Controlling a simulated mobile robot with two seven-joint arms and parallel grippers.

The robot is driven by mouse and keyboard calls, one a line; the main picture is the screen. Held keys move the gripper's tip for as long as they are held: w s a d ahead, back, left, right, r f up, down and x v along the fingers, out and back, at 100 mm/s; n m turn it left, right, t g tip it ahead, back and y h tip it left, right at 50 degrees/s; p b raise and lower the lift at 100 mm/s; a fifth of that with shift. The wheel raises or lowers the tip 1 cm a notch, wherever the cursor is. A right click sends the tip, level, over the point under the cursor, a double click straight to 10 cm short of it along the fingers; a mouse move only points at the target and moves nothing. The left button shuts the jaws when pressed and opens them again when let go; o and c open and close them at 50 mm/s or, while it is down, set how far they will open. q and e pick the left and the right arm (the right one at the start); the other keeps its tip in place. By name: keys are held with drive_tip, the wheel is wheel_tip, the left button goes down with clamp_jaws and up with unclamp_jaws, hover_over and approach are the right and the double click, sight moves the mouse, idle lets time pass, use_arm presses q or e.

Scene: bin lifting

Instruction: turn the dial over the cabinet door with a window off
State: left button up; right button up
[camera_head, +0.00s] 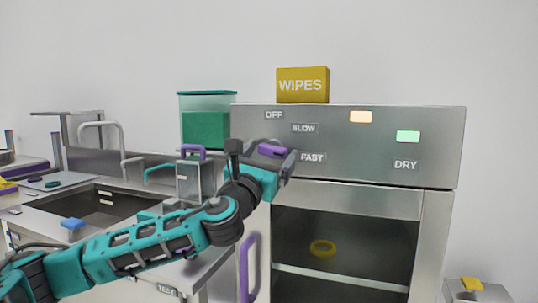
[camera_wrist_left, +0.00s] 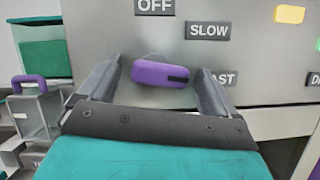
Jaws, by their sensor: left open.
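The dial (camera_head: 271,151) is a purple bar knob on the grey panel above the cabinet door with a window (camera_head: 345,198). In the left wrist view, the dial (camera_wrist_left: 158,74) lies nearly level, its black mark at the right end, towards the FAST label (camera_wrist_left: 229,79), which a finger partly hides. The OFF label (camera_wrist_left: 155,7) is above it, the SLOW label (camera_wrist_left: 208,30) up and right. My left gripper (camera_head: 264,150) is open, one finger on each side of the dial in the left wrist view (camera_wrist_left: 156,70); contact cannot be told. My right gripper is not in view.
An orange light (camera_head: 361,117) and a green light (camera_head: 408,137) over a DRY label are on the panel. A yellow WIPES box (camera_head: 302,85) stands on top. A teal container (camera_head: 206,128), a sink (camera_head: 100,205) and a purple door handle (camera_head: 248,266) are to the left.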

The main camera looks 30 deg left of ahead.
use_arm(q)
drive_tip(key=c, duration=1)
drive_tip(key=shift+c, duration=0.2)
